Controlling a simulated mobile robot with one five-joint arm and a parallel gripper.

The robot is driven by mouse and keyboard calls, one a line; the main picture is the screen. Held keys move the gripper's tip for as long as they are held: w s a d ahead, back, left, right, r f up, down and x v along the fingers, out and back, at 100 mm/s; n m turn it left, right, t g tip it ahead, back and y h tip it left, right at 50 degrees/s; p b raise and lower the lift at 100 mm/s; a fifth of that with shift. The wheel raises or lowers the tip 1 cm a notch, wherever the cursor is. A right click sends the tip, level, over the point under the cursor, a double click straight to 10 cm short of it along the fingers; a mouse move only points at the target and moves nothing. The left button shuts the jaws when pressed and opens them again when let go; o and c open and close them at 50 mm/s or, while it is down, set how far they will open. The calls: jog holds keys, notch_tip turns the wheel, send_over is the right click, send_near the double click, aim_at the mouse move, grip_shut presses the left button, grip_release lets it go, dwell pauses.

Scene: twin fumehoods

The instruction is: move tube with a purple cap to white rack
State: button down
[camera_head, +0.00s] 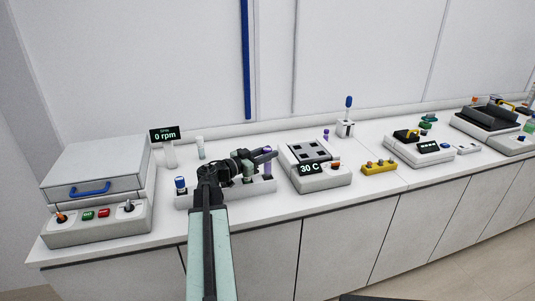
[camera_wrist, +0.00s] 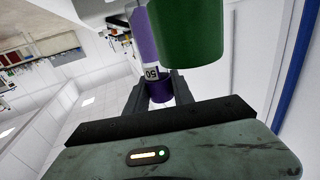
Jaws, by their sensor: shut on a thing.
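My gripper (camera_head: 272,154) reaches over the white rack (camera_head: 225,192) on the bench, left of the heater block. In the wrist view its jaws (camera_wrist: 156,92) are shut at the purple cap (camera_wrist: 160,91) of a tube (camera_wrist: 146,42) with a purple body and a white label. In the head view a purple tube (camera_head: 267,163) shows just under the fingertips. I cannot tell whether it stands in the rack or hangs clear of it. A large green thing (camera_wrist: 187,32) covers part of the tube in the wrist view.
A blue-capped tube (camera_head: 180,184) stands at the rack's left end. A heater block (camera_head: 317,168) reading 30 C is close on the right. A small purple thing (camera_head: 326,134) stands behind it. A device with a blue handle (camera_head: 92,188) fills the left of the bench.

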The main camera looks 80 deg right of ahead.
jog(key=shift+f, duration=0.15)
jog(key=shift+f+b, duration=0.35)
jog(key=shift+b, duration=0.15)
jog(key=shift+f+b, duration=0.5)
jog(key=shift+f, duration=0.05)
jog(key=c, duration=1)
grip_release()
jog(key=shift+a, duration=0.1)
jog(key=v, duration=0.7)
jog(key=shift+w+a, duration=0.2)
jog(key=shift+w, duration=0.1)
